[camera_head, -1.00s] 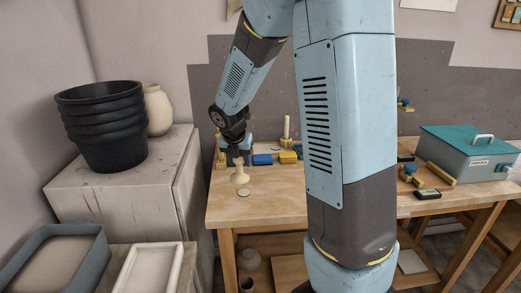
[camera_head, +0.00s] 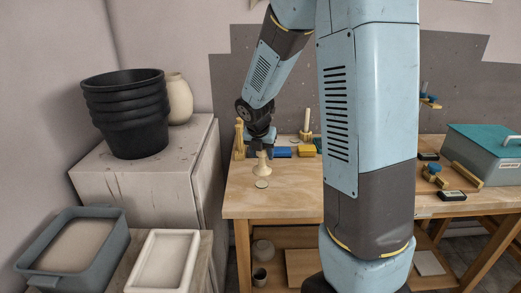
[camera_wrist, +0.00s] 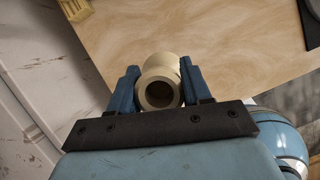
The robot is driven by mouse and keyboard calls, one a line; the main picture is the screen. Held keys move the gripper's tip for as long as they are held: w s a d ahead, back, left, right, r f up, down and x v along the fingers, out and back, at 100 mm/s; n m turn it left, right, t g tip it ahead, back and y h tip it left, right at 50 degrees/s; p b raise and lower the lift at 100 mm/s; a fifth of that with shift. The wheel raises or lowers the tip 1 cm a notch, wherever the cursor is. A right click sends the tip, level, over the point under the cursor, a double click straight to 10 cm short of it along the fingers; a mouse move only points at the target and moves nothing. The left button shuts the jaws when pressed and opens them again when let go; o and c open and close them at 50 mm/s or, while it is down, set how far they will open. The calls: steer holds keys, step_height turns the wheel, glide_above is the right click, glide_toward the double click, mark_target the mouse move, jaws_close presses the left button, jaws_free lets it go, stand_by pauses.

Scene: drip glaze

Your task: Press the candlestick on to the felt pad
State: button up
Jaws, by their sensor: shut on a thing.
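The candlestick (camera_head: 262,165) is pale cream with a narrow stem and a flared base, and it hangs roughly upright below my gripper (camera_head: 261,147). In the wrist view my gripper (camera_wrist: 159,72) has its two blue fingers on either side of the candlestick (camera_wrist: 160,92), shut on it, with its dark round socket facing the camera. The felt pad (camera_head: 262,184) is a small, pale round disc on the wooden table, just in front of the candlestick's base in the head view. I cannot tell the exact gap between base and pad. The pad is not visible in the wrist view.
The workbench (camera_head: 290,200) is bare around the pad. A white cabinet (camera_head: 150,190) with black pots (camera_head: 125,115) stands left.

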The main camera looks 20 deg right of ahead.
mark_target(262, 166)
steer(key=shift+f, duration=2.55)
steer(key=shift+s+a+f, duration=0.1)
steer(key=shift+f, duration=0.15)
stand_by(0.5)
steer(key=shift+r, duration=3)
